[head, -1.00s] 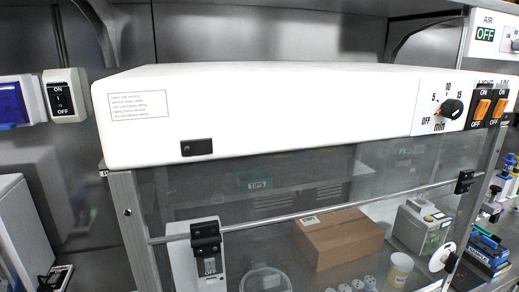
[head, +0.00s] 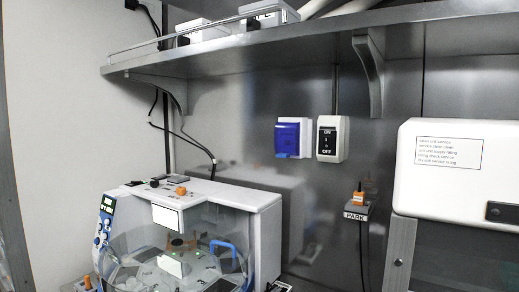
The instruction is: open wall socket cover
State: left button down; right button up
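The wall socket (head: 307,139) is mounted on the metal back wall, near the middle of the head view. Its blue cover (head: 288,139) is on the front and looks closed, with a small lip at its bottom edge. A white switch box (head: 333,139) with a black ON/OFF rocker is fixed just to its right. Neither of my grippers is in view.
A white machine with a clear domed front (head: 175,250) stands below left of the socket. A shelf (head: 240,57) with a rail runs above. A white cabinet (head: 450,185) is at right. A PARK holder (head: 358,210) sits below the switch. The wall before the socket is clear.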

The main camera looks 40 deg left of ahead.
aim_at(287, 134)
jog(key=u, duration=1.05)
jog(key=i+z, duration=0.25)
jog(key=j+z, duration=0.1)
jog(key=z, duration=0.15)
jog(key=i, duration=0.05)
